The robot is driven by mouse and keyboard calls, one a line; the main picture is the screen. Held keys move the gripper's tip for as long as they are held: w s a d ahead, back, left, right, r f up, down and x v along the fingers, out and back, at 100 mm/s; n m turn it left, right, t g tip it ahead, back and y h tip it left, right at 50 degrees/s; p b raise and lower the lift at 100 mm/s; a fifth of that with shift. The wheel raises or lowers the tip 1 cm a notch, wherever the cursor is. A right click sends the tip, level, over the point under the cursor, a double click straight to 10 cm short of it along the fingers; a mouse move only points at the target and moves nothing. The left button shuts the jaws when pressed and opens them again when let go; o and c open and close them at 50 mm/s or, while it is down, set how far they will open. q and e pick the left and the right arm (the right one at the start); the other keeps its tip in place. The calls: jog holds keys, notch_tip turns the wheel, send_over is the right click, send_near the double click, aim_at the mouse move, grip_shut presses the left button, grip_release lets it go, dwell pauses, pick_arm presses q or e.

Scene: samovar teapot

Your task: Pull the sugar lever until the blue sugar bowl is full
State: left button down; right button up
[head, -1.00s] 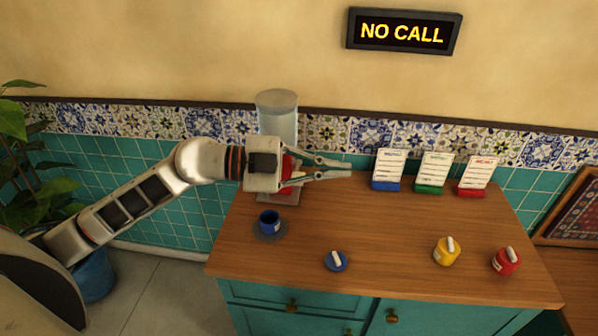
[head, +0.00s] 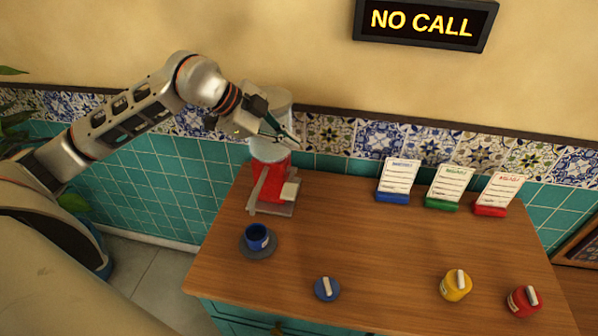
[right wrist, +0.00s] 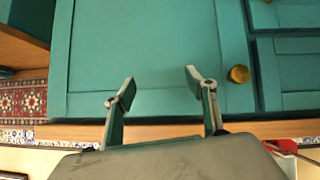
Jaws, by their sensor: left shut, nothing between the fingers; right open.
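My left gripper (head: 294,142) is shut and empty, in front of the clear cylinder and above the red body; part of the cylinder is hidden. My right gripper (right wrist: 159,82) shows in the right wrist view, open and empty in front of teal cabinet doors.
Yellow (head: 456,285) and red (head: 524,300) lidded bowls stand to the right. Three cards in blue, green and red holders (head: 490,210) stand at the back. A sign (head: 425,25) reads NO CALL. The counter's middle is clear.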

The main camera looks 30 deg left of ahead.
pick_arm(q)
jog(key=b, duration=0.2)
send_over(289, 183)
jog(key=f, duration=0.4)
jog(key=shift+w+f, duration=0.25)
jog(key=shift+f, duration=0.05)
notch_tip(289, 183, down, 2)
jog(key=shift+s+f+b, duration=0.1)
jog(key=shift+b, duration=0.45)
jog(key=shift+f+b, duration=0.3)
jog(key=shift+f, duration=0.1)
jog(key=shift+f+b, duration=0.4)
jog(key=shift+f, duration=0.1)
pick_arm(e)
jog(key=shift+a+f+y, duration=0.4)
jog(key=shift+a+f, duration=0.7)
jog(key=shift+f, duration=0.15)
jog(key=shift+w+r, duration=0.1)
jog(key=shift+r, duration=0.05)
